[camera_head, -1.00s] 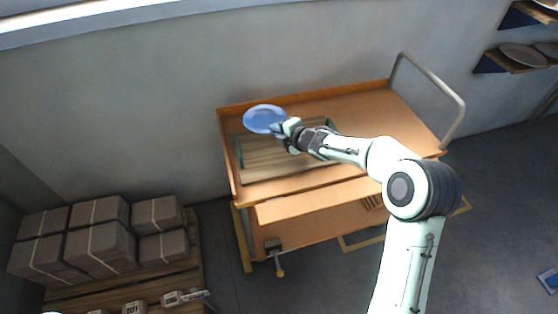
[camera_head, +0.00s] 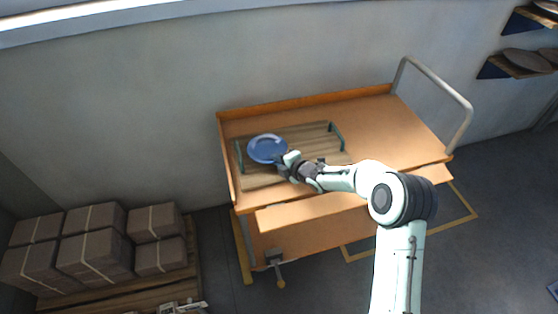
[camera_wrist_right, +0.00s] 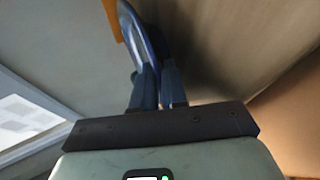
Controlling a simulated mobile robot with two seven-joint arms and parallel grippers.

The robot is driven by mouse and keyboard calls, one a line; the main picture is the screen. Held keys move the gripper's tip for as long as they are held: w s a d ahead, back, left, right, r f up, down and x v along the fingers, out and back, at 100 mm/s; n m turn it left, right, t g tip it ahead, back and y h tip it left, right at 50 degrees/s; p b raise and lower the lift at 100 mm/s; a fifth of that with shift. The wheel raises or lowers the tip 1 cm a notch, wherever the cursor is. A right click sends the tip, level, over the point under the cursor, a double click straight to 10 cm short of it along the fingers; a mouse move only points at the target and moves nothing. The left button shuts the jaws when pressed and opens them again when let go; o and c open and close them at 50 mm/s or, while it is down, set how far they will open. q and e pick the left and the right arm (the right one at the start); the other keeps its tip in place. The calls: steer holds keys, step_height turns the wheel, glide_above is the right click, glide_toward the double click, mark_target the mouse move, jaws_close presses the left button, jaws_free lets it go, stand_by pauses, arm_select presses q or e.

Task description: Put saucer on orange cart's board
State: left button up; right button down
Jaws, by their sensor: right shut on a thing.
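The blue saucer (camera_head: 266,148) is over the left part of the wooden board (camera_head: 312,138), which has a green handle at each end and lies on the orange cart (camera_head: 385,118). My right gripper (camera_head: 282,160) is shut on the saucer's near right edge. In the right wrist view the saucer (camera_wrist_right: 143,35) shows edge-on between the fingers of my right gripper (camera_wrist_right: 160,75), close to the wood surface. Whether the saucer touches the board I cannot tell. My left gripper is not in view.
Brown boxes (camera_head: 95,250) stand on a pallet at the lower left. The cart has a grey push handle (camera_head: 455,100) at its right end. Shelves with plates (camera_head: 525,60) hang on the wall at the upper right. The cart's right part is clear.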

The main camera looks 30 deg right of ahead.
steer(key=c, duration=1.4)
jaws_free()
steer(key=shift+f, duration=0.1)
steer(key=v, duration=1.2)
